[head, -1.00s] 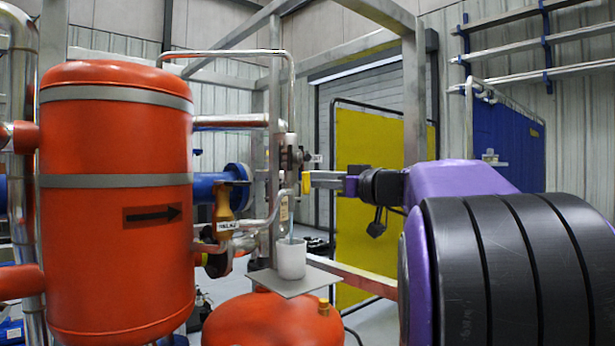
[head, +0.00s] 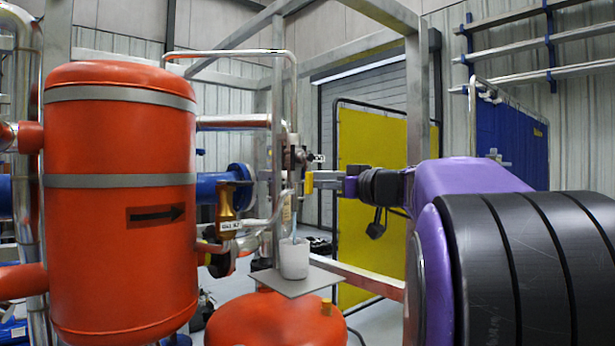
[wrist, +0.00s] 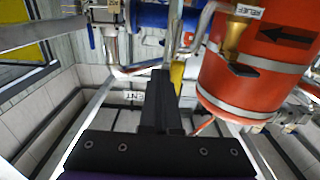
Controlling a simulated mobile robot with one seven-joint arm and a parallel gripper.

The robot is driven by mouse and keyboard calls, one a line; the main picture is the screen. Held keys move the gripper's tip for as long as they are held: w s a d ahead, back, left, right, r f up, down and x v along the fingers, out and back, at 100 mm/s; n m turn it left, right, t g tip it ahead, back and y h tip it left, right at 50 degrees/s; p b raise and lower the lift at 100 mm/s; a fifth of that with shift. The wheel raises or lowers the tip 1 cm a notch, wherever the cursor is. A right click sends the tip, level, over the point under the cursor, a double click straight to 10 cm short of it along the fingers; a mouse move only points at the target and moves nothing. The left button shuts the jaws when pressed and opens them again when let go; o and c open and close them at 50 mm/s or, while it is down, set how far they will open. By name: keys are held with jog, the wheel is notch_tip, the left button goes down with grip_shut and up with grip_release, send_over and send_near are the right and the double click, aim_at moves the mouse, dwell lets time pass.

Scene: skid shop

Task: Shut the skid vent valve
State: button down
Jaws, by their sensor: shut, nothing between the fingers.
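The vent valve (head: 292,158) is a small dark fitting on the thin upright pipe right of the orange vessel in the head view. A yellow handle-like piece (head: 308,182) stands beside that pipe, at the tip of my gripper (head: 316,180). In the wrist view my gripper (wrist: 164,72) is shut, its dark fingers together, with a yellow piece (wrist: 177,76) just behind them. I cannot tell whether they touch. The white VENT tag (wrist: 131,95) shows left of the fingers. The valve body is largely hidden in the wrist view.
The orange vessel (head: 118,230) fills the left. A brass-coloured relief valve (head: 226,202) sits near a blue flange. A white cup (head: 294,260) stands on a grey plate below the thin pipe, with a pale streak above it. A frame post (head: 417,110) rises behind my arm.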

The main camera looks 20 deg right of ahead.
jog(key=shift+s+a+f, duration=0.1)
jog(key=shift+s+a, duration=0.1)
jog(key=shift+a, duration=0.3)
jog(key=shift+s+a+f, duration=0.1)
jog(key=shift+s+a, duration=0.05)
jog(key=shift+a, duration=0.4)
jog(key=shift+s+a+r, duration=0.1)
jog(key=shift+s+a, duration=0.05)
jog(key=shift+a, duration=0.25)
jog(key=shift+s+a+r, duration=0.1)
jog(key=shift+s+a, duration=0.05)
jog(key=shift+a, duration=0.25)
jog(key=shift+s+a+r, duration=0.15)
jog(key=shift+a+r, duration=0.1)
jog(key=shift+a, duration=0.2)
jog(key=shift+s+a+r, duration=0.15)
jog(key=shift+a+r, duration=0.05)
jog(key=shift+a, duration=0.2)
